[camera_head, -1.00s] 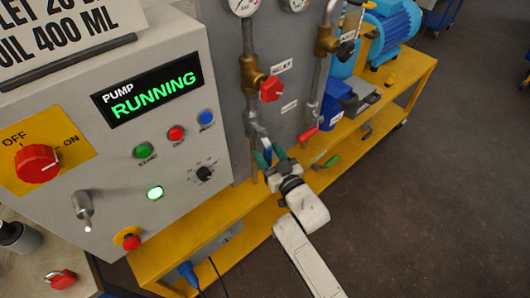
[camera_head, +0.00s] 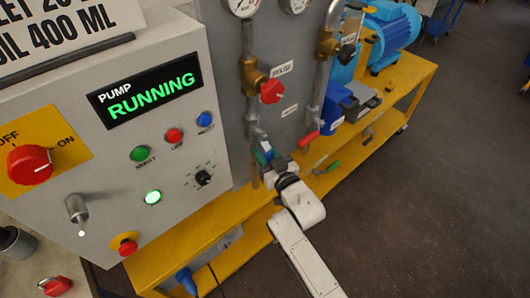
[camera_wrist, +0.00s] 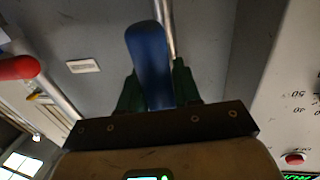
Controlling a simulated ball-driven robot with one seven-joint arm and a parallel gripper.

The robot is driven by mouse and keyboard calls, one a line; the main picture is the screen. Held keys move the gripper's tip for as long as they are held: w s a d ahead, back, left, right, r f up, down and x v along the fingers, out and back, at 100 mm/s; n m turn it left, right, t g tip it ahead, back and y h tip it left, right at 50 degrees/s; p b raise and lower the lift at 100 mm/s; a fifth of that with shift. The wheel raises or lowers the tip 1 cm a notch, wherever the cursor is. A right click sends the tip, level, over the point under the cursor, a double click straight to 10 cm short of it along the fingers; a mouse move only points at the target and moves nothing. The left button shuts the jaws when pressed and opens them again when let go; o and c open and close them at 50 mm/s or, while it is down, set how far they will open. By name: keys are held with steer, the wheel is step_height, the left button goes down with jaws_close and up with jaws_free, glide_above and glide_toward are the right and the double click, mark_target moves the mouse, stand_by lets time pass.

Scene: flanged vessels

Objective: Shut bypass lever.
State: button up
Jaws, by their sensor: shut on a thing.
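A blue lever handle (camera_wrist: 150,55) runs between the two green fingers of my gripper (camera_wrist: 155,82) in the wrist view. The gripper is shut on it. In the head view my gripper (camera_head: 266,156) is at the foot of the left pipe, below the red valve knob. Only a little of the blue lever shows there, mostly hidden by the fingers. No readable label marks this lever as the bypass, and its exact angle to the pipe is hard to tell.
A red lever (camera_head: 308,139) is close to the right of my gripper, and a green handle (camera_head: 332,166) lies beyond it. The red knob (camera_head: 271,91) is above. The control panel (camera_head: 140,180) stands to the left, with its display reading PUMP RUNNING. The yellow bench (camera_head: 200,237) runs below.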

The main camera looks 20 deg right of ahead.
jaws_close()
steer(key=shift+d, duration=0.1)
steer(key=w+d+r+n+t+y+b, duration=0.1)
steer(key=d+r+n+y, duration=0.3)
steer(key=n, duration=1.6)
steer(key=shift+w+d+r+b, duration=0.5)
steer(key=shift+d+r, duration=0.45)
steer(key=shift+r, duration=0.55)
steer(key=o, duration=0.7)
jaws_free()
steer(key=shift+r, duration=0.1)
steer(key=shift+o, duration=0.2)
